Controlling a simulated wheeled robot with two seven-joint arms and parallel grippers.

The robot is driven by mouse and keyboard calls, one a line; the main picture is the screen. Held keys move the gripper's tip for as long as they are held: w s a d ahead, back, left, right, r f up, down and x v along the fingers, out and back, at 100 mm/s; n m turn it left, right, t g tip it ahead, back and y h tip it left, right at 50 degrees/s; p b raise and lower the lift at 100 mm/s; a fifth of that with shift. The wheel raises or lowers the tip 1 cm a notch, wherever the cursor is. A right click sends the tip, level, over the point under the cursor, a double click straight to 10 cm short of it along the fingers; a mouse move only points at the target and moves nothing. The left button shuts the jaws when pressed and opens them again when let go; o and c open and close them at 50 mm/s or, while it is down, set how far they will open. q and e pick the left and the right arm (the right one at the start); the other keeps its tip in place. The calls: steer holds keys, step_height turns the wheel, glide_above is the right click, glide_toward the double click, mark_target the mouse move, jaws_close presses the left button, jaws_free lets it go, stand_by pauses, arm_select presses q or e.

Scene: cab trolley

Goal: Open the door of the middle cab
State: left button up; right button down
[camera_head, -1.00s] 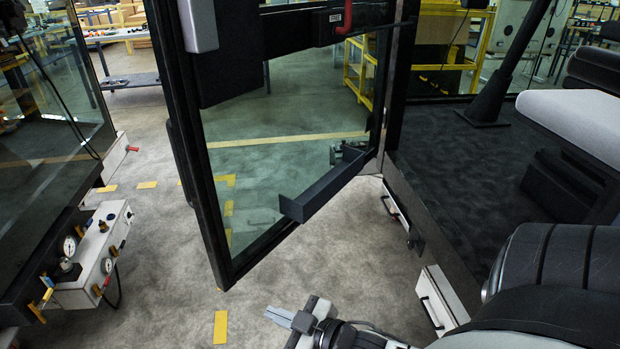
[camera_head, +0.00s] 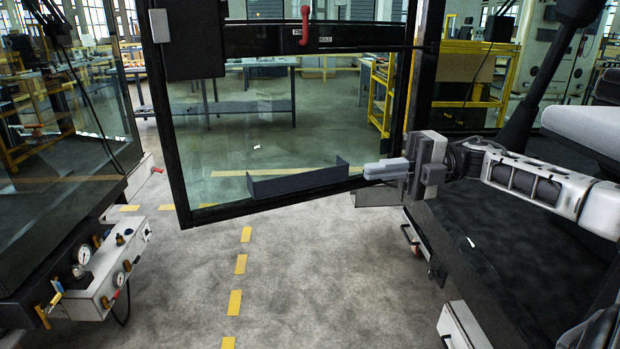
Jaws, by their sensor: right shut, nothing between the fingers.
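The cab door (camera_head: 183,150) is a black-framed glass door that stands swung open, away from the cab opening at right. A red handle (camera_head: 304,25) sits on its dark crossbar (camera_head: 265,41), and a grey tray-like ledge (camera_head: 298,184) is low on the glass. My right gripper (camera_head: 372,181) is shut and empty. It appears at the lower hinge-side part of the door, right of the ledge; whether it touches the door I cannot tell. My left gripper is not in view.
The cab floor (camera_head: 478,240) and a seat are at right. Another cab at left carries a white panel with gauges (camera_head: 105,275). Concrete floor with yellow dashes (camera_head: 240,264) is clear between. A yellow rack (camera_head: 381,95) and a workbench stand behind the glass.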

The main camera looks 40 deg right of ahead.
steer(key=w+d+p+x, duration=0.1)
steer(key=w+p+x, duration=0.1)
steer(key=x, duration=1)
steer(key=shift+w+a, duration=0.2)
steer(key=shift+w, duration=0.25)
